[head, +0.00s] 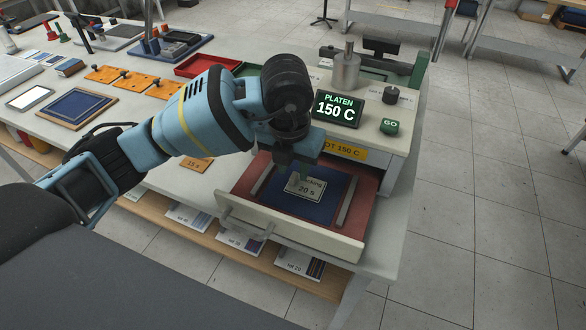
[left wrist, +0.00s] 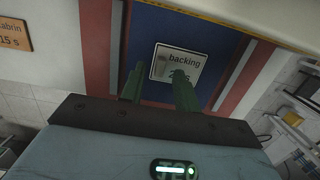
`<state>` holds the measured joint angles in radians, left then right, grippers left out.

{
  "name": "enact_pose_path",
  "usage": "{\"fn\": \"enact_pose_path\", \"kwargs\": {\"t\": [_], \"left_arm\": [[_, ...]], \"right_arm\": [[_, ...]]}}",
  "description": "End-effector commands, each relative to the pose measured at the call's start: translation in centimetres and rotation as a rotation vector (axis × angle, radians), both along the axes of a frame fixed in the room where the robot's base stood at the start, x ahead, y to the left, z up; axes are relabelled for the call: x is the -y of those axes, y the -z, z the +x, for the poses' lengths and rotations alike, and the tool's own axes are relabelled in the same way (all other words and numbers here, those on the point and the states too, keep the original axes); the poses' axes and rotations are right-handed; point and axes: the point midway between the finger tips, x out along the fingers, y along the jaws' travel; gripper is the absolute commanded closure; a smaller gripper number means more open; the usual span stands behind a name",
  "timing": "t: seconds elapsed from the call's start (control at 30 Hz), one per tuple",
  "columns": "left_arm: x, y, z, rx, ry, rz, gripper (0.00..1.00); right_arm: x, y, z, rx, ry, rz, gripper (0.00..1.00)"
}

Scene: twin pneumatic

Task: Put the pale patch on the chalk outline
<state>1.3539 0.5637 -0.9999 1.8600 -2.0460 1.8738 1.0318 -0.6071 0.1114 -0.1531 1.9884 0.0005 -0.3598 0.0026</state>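The pale patch (head: 304,188), lettered "backing 20 s", lies on a dark blue cloth (head: 318,209) in the open press drawer (head: 290,240). It also shows in the left wrist view (left wrist: 171,60), where the fingers partly cover its lettering. My left gripper (head: 294,178) points down over the patch. In the left wrist view its two green fingers (left wrist: 160,83) stand apart, with the patch beyond them; I cannot tell whether they touch it. No chalk outline can be told apart around the patch. My right gripper is not in view.
The press, with its "PLATEN 150 C" display (head: 338,110) and green GO button (head: 389,127), stands just behind the drawer. A small orange "15 s" plate (head: 197,164) lies left of it. Red tray (head: 208,66), orange strips and a framed blue panel (head: 75,107) lie farther left.

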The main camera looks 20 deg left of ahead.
Motion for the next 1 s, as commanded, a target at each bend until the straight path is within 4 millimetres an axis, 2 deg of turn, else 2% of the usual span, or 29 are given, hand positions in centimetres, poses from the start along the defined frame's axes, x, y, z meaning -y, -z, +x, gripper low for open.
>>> {"fn": "enact_pose_path", "kwargs": {"t": [0.03, 0.3, 0.5, 0.7, 1.0], "left_arm": [[0.0, -1.2, 0.0, 0.008, 0.001, -0.001, 0.69], [0.0, -6.6, -0.7, 0.007, 0.000, -0.001, 0.69], [0.0, -9.5, -1.1, 0.006, 0.000, 0.000, 0.69], [0.0, -10.5, -1.3, 0.002, 0.000, 0.000, 0.69], [0.0, -10.5, -1.3, 0.000, 0.000, 0.000, 0.69]], "right_arm": [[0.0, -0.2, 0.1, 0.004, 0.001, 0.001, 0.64], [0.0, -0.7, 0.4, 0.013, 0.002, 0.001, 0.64], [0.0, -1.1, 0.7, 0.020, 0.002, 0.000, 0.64], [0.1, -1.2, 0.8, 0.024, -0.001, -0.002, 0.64], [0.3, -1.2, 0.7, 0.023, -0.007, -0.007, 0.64]]}}
